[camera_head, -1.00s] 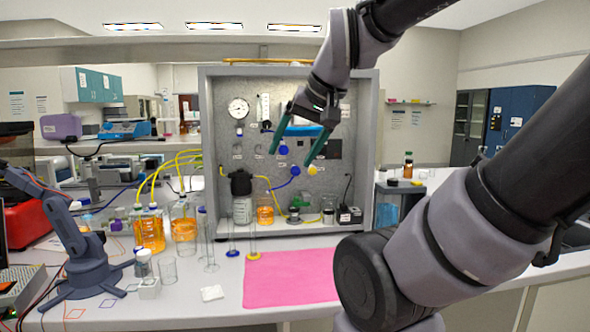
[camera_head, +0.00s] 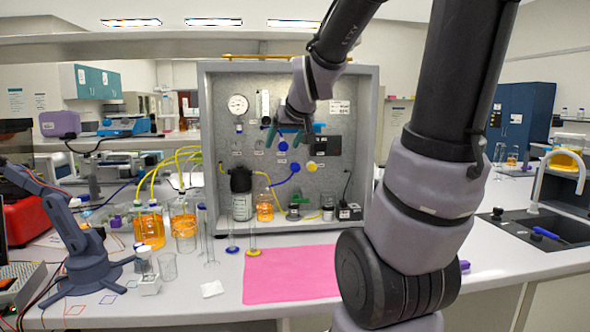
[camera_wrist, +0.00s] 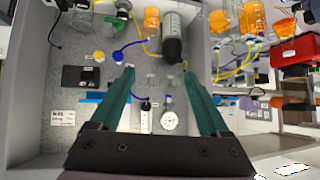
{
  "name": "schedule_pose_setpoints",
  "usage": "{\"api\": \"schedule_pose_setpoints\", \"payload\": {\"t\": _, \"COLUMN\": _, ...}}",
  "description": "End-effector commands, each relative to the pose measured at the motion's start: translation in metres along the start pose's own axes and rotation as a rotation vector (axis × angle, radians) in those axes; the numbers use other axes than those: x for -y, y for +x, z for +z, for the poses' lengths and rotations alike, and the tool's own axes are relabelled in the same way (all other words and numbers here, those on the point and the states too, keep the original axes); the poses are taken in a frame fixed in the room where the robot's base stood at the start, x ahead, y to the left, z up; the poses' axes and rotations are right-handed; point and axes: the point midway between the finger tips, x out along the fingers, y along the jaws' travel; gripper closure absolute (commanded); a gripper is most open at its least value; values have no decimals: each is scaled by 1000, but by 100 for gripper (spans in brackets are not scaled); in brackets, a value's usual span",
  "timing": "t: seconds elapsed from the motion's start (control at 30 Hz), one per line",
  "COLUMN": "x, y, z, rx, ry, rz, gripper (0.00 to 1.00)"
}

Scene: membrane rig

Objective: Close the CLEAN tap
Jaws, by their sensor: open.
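The upright grey panel carries several knobs. A blue knob (camera_head: 283,146) sits mid-panel, with another blue knob (camera_head: 295,167) and a yellow knob (camera_head: 311,166) below it. The yellow knob (camera_wrist: 99,56) and a blue knob (camera_wrist: 117,57) also show in the wrist view, which sees the panel upside down. A small blue knob (camera_head: 239,128) is under the gauge. The labels are too small to read, so I cannot tell which tap is CLEAN. My gripper (camera_head: 287,138) is open and empty in front of the panel, its teal fingers (camera_wrist: 157,70) spread and pointing at it.
The panel's box frame (camera_head: 368,150) stands out around it. A black-capped filter bottle (camera_head: 241,195), a gauge (camera_head: 238,105) and yellow tubing are near the knobs. Flasks of orange liquid (camera_head: 149,228) stand at left. A pink mat (camera_head: 290,275) lies clear in front.

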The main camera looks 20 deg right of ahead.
Motion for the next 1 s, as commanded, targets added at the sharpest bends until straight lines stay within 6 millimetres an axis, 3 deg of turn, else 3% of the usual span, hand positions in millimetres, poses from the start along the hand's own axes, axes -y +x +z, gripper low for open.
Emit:
{"api": "schedule_pose_setpoints", "payload": {"t": 0.03, "x": -9, "y": 26, "z": -9, "rx": -32, "ry": -45, "rz": 23, "gripper": 20}}
{"api": "schedule_pose_setpoints", "payload": {"t": 0.23, "x": -41, "y": 110, "z": -41, "rx": -204, "ry": -245, "rz": 115, "gripper": 20}}
{"api": "schedule_pose_setpoints", "payload": {"t": 0.5, "x": -90, "y": 203, "z": -46, "rx": -408, "ry": -501, "rz": 274, "gripper": 20}}
{"api": "schedule_pose_setpoints", "payload": {"t": 0.7, "x": -116, "y": 243, "z": -30, "rx": -513, "ry": -655, "rz": 396, "gripper": 20}}
{"api": "schedule_pose_setpoints", "payload": {"t": 1.0, "x": -127, "y": 260, "z": -23, "rx": -569, "ry": -739, "rz": 466, "gripper": 20}}
